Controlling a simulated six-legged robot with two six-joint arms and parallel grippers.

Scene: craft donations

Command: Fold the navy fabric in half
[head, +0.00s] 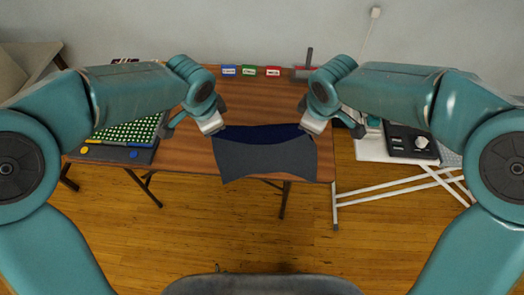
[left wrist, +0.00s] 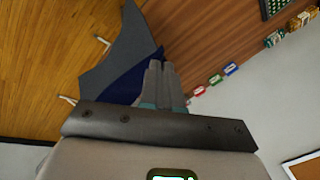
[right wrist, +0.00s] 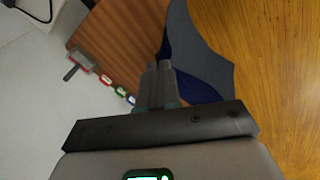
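The navy fabric (head: 265,156) spans between my two grippers at the table's front edge. Its upper strip is bright navy; a greyer face hangs below, past the edge. My left gripper (head: 219,130) is shut at its upper left corner, and my right gripper (head: 307,130) is shut at its upper right corner. In the left wrist view the fingers (left wrist: 158,68) are together, with the fabric (left wrist: 122,55) running out from their tips. The right wrist view likewise shows closed fingers (right wrist: 158,68) with the fabric (right wrist: 195,55) at the tips. The pinched corners are mostly hidden.
Small blue (head: 229,71), green (head: 249,71) and red (head: 272,71) blocks line the table's back edge. A red-and-grey tool (head: 303,74) stands beside them. A green-dotted board (head: 130,128) lies at the left. A white stand (head: 372,150) carries black items at the right. The table's middle is clear.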

